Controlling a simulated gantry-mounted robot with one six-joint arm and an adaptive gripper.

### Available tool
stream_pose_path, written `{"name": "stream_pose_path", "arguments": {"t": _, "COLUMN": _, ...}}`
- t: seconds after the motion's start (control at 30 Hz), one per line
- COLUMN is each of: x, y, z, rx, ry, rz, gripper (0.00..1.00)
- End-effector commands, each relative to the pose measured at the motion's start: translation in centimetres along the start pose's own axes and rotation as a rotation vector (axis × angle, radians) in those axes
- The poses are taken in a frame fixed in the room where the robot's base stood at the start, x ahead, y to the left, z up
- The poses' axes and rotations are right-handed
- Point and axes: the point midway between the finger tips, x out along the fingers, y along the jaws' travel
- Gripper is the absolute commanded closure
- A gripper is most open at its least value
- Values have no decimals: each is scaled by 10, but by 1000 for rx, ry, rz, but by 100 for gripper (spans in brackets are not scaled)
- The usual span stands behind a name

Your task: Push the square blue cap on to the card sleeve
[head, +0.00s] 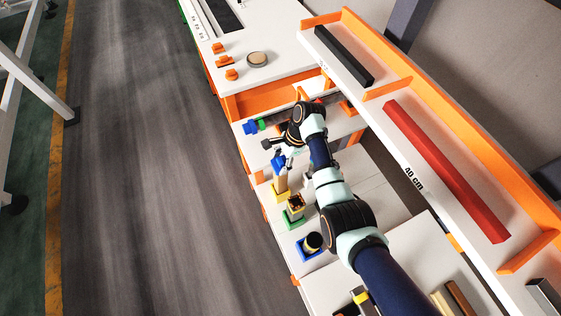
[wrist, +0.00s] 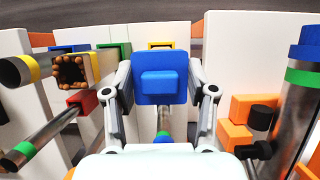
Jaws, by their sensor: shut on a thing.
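The square blue cap (wrist: 160,78) is between the two fingers of my gripper (wrist: 163,85) in the wrist view, with its raised square face toward the camera. In the head view the blue cap (head: 278,163) is at the top end of an upright tan sleeve (head: 281,181), apparently the card sleeve, standing in a yellow holder. My gripper (head: 284,160) is shut on the cap there. The wrist view hides the sleeve behind the cap, so I cannot tell whether the cap is seated, touching or just above it.
Beside it stand a square tube with brown contents (head: 296,202) in a green holder and a dark round tube (head: 312,241) in a blue holder. A metal tube with a blue end (wrist: 302,70) is close at right in the wrist view. The aisle at left is clear.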

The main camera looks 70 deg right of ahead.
Motion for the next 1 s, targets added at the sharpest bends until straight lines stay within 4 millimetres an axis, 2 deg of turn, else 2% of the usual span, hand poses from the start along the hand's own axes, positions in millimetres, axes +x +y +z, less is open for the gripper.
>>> {"name": "stream_pose_path", "arguments": {"t": 1.0, "x": 9, "y": 0, "z": -4, "rx": 0, "ry": 0, "rz": 1, "gripper": 60}}
